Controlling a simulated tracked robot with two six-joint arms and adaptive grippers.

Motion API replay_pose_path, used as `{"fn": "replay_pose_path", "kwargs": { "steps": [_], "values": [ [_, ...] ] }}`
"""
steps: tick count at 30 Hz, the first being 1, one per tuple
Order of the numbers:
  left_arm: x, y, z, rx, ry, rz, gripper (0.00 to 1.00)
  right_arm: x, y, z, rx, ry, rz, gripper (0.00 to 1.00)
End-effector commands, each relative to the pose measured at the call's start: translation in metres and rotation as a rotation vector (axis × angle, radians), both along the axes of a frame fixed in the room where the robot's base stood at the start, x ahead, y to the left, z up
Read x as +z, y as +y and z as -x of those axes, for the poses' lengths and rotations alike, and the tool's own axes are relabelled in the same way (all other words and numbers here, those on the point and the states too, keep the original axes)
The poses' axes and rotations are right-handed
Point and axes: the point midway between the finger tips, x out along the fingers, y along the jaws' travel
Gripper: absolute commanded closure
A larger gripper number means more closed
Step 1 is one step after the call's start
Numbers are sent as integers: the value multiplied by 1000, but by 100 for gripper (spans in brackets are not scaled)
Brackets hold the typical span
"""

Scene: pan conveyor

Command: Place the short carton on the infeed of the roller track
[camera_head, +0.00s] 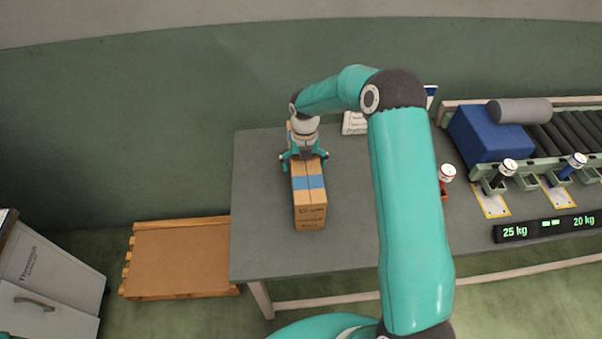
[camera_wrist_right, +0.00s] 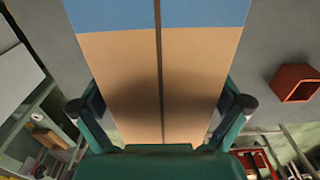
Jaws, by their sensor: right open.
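A brown carton (camera_head: 311,215) with blue tape across its top stands on the grey table (camera_head: 258,225). My right gripper (camera_head: 305,161) is over its far end, pointing down. In the right wrist view the carton (camera_wrist_right: 125,65) fills the middle, its seam running between the fingers of the open gripper (camera_wrist_right: 162,108), one finger at each side. I cannot tell whether they touch it. A bit of brown carton (camera_head: 289,128) shows behind the gripper; whether it is a second carton is hidden. The roller track (camera_head: 583,123) is at the right. My left gripper is not in view.
A blue box (camera_head: 487,136) and a grey cylinder (camera_head: 519,110) lie on the track's left end. Several stampers (camera_head: 502,172) and a weight display (camera_head: 545,228) stand before it. A wooden pallet (camera_head: 180,258) is at left. The table's left part is clear.

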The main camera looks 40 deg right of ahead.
Motion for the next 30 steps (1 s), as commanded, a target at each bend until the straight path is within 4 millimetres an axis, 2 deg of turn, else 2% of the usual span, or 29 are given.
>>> {"fn": "replay_pose_path", "kwargs": {
  "steps": [2, 17, 30],
  "values": [
    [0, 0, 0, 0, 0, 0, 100, 0, 0, 0, 0, 0, 0, 0],
    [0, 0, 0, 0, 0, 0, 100, 0, 0, 0, 0, 0, 0, 83],
    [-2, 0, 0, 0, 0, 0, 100, 8, -1, -2, 0, -6, 2, 84]
  ]
}}
